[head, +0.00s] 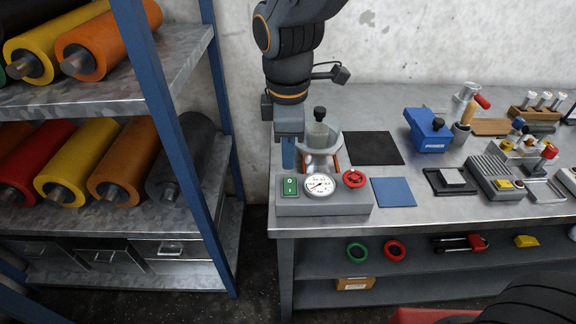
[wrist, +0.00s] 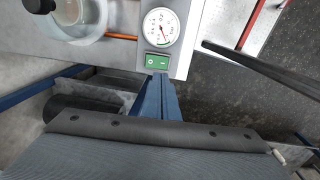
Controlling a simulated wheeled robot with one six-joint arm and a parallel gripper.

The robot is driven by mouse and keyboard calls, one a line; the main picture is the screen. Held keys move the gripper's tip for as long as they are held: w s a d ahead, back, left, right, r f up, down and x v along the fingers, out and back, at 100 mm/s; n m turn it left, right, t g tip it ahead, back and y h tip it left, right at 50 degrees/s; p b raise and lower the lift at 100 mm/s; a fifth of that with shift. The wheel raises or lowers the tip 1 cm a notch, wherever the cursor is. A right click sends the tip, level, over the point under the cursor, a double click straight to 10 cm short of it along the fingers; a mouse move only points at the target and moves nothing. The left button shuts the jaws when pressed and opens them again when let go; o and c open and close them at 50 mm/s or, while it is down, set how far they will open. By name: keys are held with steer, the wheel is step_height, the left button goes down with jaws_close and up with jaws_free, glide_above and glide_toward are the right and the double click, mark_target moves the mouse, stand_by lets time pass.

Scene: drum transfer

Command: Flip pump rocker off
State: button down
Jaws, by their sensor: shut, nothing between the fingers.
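The pump rocker is a green switch (head: 290,186) with white marks, on the left of a grey control box (head: 345,205) at the bench's front left corner. In the wrist view the rocker (wrist: 157,62) shows a round mark at left and a line mark at right. I cannot tell which side is pressed in. My gripper (head: 289,167) is shut and empty, its blue fingers pointing down just behind the rocker. In the wrist view the fingertips (wrist: 159,74) lie right beside the rocker's edge; whether they touch it is unclear.
A white dial gauge (head: 320,185) and a red handwheel (head: 354,179) sit right of the rocker. A glass vessel with a black knob (head: 319,130) stands close behind the box. A shelf of coloured rolls (head: 85,175) is at left. A blue mat (head: 393,191) lies to the right.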

mark_target(290, 181)
step_height(290, 181, up, 6)
steer(key=shift+s+b, duration=0.4)
steer(key=b, duration=0.3)
steer(key=w+b, duration=0.1)
steer(key=b, duration=0.2)
steer(key=shift+w+d+t+b, duration=0.2)
steer(key=shift+w+t+b, duration=0.05)
steer(key=shift+t+b, duration=0.1)
steer(key=shift+r+b, duration=0.2)
steer(key=shift+b, duration=0.1)
steer(key=shift+f, duration=0.1)
steer(key=f, duration=0.4)
steer(key=w+f, duration=0.1)
steer(key=f, duration=0.4)
steer(key=w+f+p, duration=0.1)
steer(key=f, duration=0.3)
steer(key=shift+f, duration=0.35)
